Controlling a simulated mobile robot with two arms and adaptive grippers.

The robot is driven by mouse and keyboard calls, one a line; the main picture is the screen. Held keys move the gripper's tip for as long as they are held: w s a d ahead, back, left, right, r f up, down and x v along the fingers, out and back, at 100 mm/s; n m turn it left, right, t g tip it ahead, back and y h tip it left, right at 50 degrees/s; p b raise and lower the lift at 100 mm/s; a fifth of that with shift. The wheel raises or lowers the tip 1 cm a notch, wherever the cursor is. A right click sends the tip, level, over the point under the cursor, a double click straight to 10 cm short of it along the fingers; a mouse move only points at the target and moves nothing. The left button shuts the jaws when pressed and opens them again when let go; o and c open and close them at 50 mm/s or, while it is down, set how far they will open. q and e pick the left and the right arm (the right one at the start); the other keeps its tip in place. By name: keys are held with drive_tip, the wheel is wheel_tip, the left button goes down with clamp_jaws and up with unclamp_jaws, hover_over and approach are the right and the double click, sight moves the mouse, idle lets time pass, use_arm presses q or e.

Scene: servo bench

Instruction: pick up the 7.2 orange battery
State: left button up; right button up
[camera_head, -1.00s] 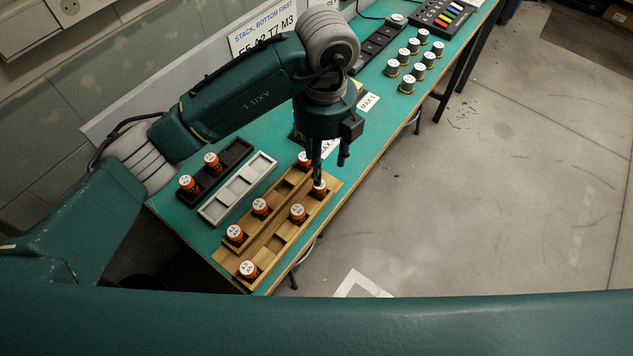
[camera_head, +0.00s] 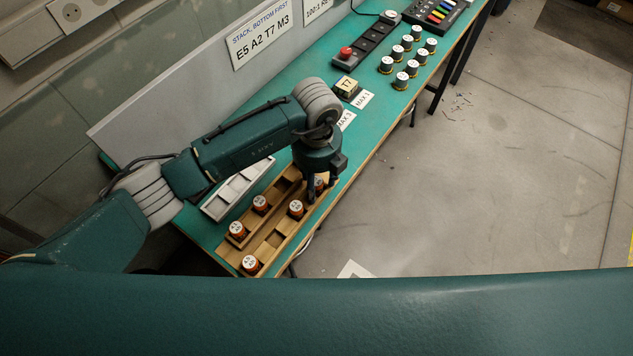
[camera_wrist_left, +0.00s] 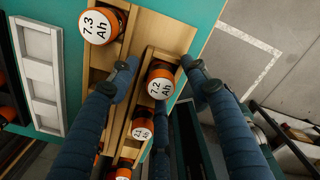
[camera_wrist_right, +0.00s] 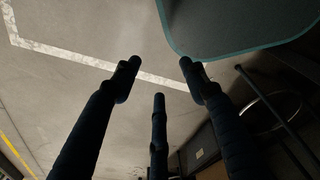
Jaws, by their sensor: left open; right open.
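The 7.2 orange battery (camera_wrist_left: 160,86) has a white top reading "7.2 Ah" and sits in the end pocket of a wooden tray (camera_head: 270,234). In the head view the battery (camera_head: 319,184) is partly hidden by my left gripper. My left gripper (camera_wrist_left: 165,76) is open, with its fingers spread on both sides of the 7.2 battery; I cannot tell whether they touch it. A 7.3 battery (camera_wrist_left: 98,25) stands in the neighbouring wooden row. A battery (camera_wrist_left: 142,130) shares the row with the 7.2. My right gripper (camera_wrist_right: 160,68) is open and empty over the floor.
Other orange batteries (camera_head: 296,209) stand in the wooden trays. A white empty tray (camera_head: 236,190) lies beside them. Farther along the green bench (camera_head: 290,110) are a T7 block (camera_head: 346,88), a red button (camera_head: 346,53) and several grey-sided cylinders (camera_head: 401,80). Floor lies right of the bench.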

use_arm(q)
clamp_jaws()
use_arm(e)
drive_tip(key=shift+s+a+f, duration=0.1)
drive_tip(key=shift+s+a, duration=0.1)
drive_tip(key=shift+s, duration=0.35)
use_arm(q)
drive_tip(key=shift+r, duration=0.1)
use_arm(e)
drive_tip(key=shift+w, duration=0.15)
